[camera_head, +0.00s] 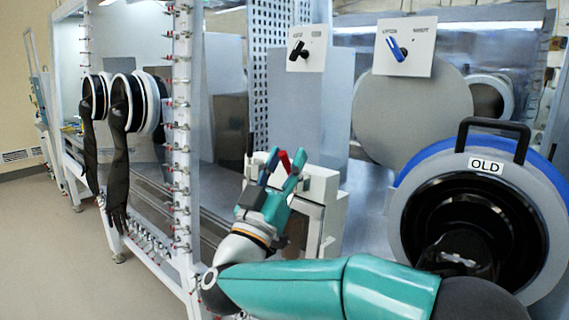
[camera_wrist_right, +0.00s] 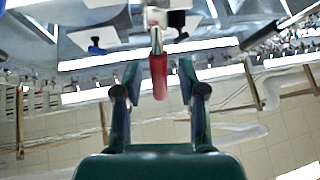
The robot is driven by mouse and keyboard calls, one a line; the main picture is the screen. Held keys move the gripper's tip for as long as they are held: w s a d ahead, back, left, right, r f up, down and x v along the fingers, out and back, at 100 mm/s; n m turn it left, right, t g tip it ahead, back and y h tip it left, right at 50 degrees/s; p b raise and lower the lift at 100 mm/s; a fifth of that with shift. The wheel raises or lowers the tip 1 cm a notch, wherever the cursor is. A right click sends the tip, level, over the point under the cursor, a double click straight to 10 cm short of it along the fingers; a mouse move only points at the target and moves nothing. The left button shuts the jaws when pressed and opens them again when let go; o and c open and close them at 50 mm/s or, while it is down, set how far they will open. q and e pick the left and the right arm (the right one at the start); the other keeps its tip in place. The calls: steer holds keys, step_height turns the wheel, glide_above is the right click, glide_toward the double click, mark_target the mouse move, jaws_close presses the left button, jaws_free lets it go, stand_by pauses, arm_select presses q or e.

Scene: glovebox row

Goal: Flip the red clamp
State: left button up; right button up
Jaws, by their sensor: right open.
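The red clamp (camera_head: 284,160) shows in the head view as a small red lever between the fingers of my right gripper (camera_head: 282,170). Its lower part is hidden behind the gripper. In the wrist view the red clamp (camera_wrist_right: 158,76) hangs from a metal and white mount, between the two fingertips of my right gripper (camera_wrist_right: 160,84). The gripper is open, with a gap on each side of the red handle. My left gripper is out of view.
A white box-like fixture (camera_head: 321,186) stands right beside the gripper. Two switch plates, one with a blue lever (camera_head: 396,48), are above. Glove ports with black gloves (camera_head: 117,150) hang at the left.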

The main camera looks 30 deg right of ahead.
steer(key=v, duration=0.7)
steer(key=shift+f, duration=0.2)
steer(key=shift+s+a, duration=0.1)
